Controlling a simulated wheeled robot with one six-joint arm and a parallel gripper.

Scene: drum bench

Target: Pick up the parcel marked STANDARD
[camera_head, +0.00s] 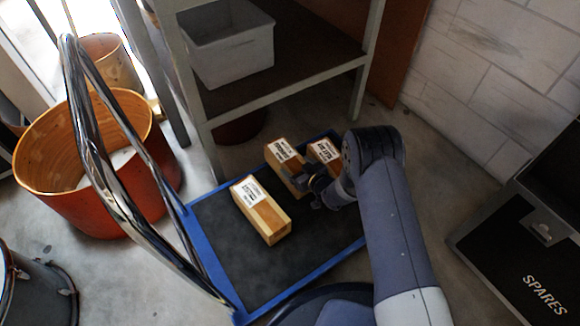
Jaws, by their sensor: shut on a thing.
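Three cardboard parcels with white labels are on the dark platform of a blue-edged trolley (222,268). One parcel (262,212) lies nearest, left of my gripper and apart from it. A second parcel (283,158) is farther back, at the tip of my gripper. A third parcel (324,151) is to its right, partly hidden by my arm. My gripper (311,186) is shut on the near end of the second parcel. The label print is too small to read surely, so I cannot tell which is marked STANDARD. I cannot tell whether the held parcel touches the platform.
The trolley's chrome handle (112,180) rises at the left. Behind stands a metal shelf (290,75) with a grey bin (226,45). Wooden drums (95,195) are at the left. A black case marked SPARES (520,255) is at the right. The platform's front is clear.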

